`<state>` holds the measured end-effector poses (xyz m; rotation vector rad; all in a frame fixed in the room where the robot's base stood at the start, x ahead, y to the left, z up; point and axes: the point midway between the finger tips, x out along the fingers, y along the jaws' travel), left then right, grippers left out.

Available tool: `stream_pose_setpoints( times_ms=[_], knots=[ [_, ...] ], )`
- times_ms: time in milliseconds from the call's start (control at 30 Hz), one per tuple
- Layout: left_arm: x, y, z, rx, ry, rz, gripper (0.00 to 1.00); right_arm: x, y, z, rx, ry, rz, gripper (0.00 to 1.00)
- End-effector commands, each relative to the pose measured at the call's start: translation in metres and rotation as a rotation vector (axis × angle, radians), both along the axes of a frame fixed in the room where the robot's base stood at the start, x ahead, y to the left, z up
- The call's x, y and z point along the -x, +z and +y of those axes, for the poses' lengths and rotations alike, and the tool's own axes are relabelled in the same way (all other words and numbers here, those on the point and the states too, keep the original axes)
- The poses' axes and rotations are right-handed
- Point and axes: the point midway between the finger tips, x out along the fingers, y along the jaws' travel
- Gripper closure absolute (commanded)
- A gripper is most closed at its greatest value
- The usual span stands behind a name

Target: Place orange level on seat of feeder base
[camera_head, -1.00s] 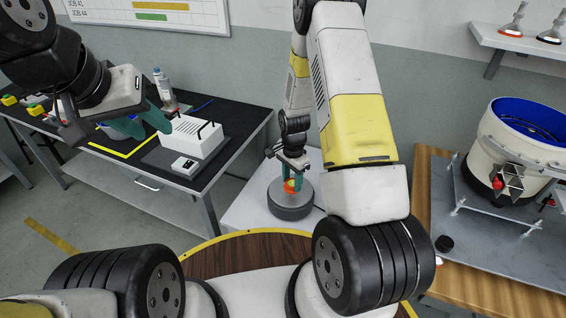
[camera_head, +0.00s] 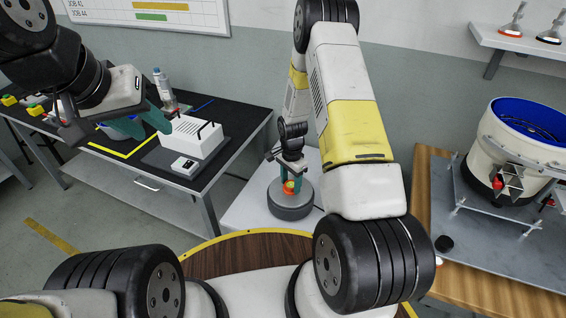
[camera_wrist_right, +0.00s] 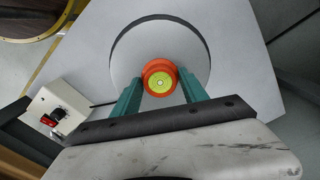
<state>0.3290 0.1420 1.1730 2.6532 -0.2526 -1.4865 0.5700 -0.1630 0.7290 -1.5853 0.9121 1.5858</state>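The orange level (camera_head: 289,187), round with a yellow-green bubble vial, is between the green fingers of my right gripper (camera_head: 292,184). In the right wrist view the level (camera_wrist_right: 160,78) has a fingertip against each side, so my right gripper (camera_wrist_right: 161,76) appears shut on it. The feeder base (camera_head: 290,208) is a dark grey round drum on a white table. Its flat top seat (camera_wrist_right: 130,50) lies directly under the level; whether the level touches it I cannot tell. My left gripper (camera_head: 157,132) is open and empty, over the black bench at left.
A white table (camera_head: 245,205) carries the feeder base. A control box with a red switch (camera_wrist_right: 55,112) stands beside it. A blue-lined bowl (camera_head: 525,140) stands on the right bench. A white slotted box (camera_head: 192,138) sits on the left bench.

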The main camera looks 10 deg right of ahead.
Motion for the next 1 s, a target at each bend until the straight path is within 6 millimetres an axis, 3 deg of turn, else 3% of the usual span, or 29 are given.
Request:
stream_pose_setpoints(
  times_ms=[467,1000],
  knots=[
    [0.0,0.0,0.0,0.0,0.0,0.0,0.64,0.0,0.008,0.0,0.0,0.001,-0.001,0.36],
    [0.0,0.0,0.0,0.0,0.0,0.0,0.64,-0.001,0.11,0.0,0.001,0.0,-0.002,0.36]
  ],
)
